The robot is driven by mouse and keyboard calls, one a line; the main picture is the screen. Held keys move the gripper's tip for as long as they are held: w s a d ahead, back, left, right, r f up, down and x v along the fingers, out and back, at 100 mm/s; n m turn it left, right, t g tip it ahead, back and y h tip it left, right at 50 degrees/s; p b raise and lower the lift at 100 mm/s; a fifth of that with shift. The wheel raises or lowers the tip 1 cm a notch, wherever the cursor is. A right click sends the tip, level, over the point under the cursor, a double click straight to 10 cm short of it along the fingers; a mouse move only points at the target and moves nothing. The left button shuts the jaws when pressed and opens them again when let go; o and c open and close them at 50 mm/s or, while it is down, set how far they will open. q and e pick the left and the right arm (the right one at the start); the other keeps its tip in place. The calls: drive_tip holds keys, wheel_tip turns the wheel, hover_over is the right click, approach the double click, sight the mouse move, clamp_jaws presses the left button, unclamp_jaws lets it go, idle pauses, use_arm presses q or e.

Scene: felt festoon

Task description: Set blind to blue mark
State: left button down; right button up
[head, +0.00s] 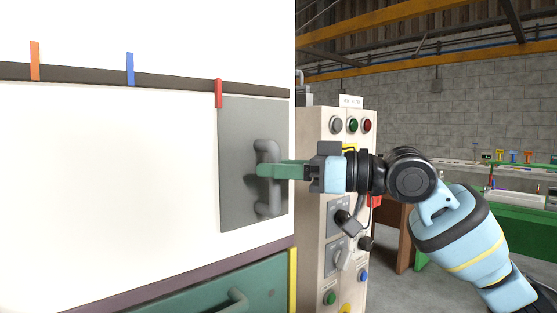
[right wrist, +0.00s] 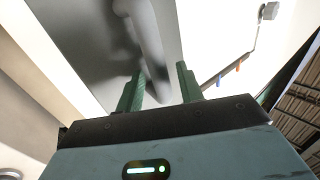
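The blind is a grey sliding panel (head: 238,150) with a grey bar handle (head: 268,205), at the right end of a dark rail (head: 175,84) on a white front. A red tab (head: 218,93) stands at the panel's upper left edge. The blue mark (head: 129,69) is on the rail left of the panel; an orange mark (head: 35,60) is farther left. My right gripper (head: 262,170) is at the handle. In the right wrist view its fingers (right wrist: 160,88) are apart, with the handle (right wrist: 146,40) between them and a gap beside it. My left gripper is out of view.
Below is a green drawer front (head: 205,290) with a handle. A beige control cabinet (head: 312,150) with buttons and knobs stands just right, behind my right arm. A green bench (head: 520,222) is at far right. The white front left of the panel is clear.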

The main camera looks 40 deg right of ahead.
drive_tip(key=shift+w+a, duration=0.3)
drive_tip(key=shift+w, duration=0.05)
clamp_jaws()
idle(0.3)
